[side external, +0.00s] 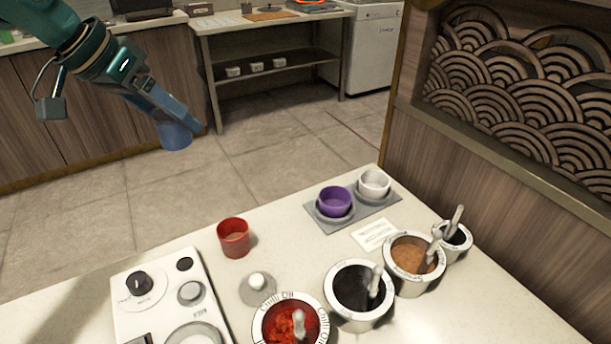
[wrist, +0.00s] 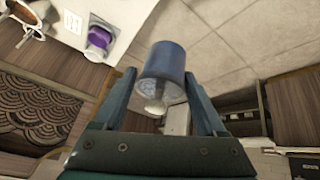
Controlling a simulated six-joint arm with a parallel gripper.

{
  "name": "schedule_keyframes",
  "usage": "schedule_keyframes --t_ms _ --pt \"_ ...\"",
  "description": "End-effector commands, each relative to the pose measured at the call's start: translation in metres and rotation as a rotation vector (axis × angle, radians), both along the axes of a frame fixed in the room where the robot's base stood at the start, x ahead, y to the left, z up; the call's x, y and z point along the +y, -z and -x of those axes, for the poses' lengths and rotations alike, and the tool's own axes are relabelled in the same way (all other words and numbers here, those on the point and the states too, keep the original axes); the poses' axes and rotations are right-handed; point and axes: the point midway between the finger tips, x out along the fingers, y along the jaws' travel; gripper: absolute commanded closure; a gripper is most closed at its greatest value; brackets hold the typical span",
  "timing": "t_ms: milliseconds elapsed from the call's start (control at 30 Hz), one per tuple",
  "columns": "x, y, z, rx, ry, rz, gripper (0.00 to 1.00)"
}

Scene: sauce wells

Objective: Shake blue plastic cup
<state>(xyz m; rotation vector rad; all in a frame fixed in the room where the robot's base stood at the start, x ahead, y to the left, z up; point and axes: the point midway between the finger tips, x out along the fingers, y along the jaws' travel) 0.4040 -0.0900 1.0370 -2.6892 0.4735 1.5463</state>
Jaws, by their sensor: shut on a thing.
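The blue plastic cup (side external: 175,136) is held in my gripper (side external: 192,122) at the upper left of the side view, in the air over the floor and clear of the counter. In the wrist view the blue cup (wrist: 165,62) sits between the two fingers of my gripper (wrist: 158,84), which are shut on it. The cup looks tilted in the side view. A pale round shape shows at its near end in the wrist view; I cannot tell what it is.
The counter (side external: 440,310) holds a red cup (side external: 233,238), a purple cup (side external: 335,201) and a white cup (side external: 374,184) on a grey tray (side external: 325,225), several sauce wells including chilli oil (side external: 290,322), and a white dispenser panel (side external: 150,310). A patterned partition (side external: 520,90) stands at right.

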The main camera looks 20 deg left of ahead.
Motion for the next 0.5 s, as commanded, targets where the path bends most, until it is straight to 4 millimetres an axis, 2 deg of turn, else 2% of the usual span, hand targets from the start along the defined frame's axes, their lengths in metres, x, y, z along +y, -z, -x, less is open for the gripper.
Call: schedule_keyframes --t_ms 333,500 --pt "0.004 0.000 -0.001 -0.001 0.002 -0.001 0.80" --pt "-0.012 0.000 0.004 0.000 0.006 0.000 0.80"
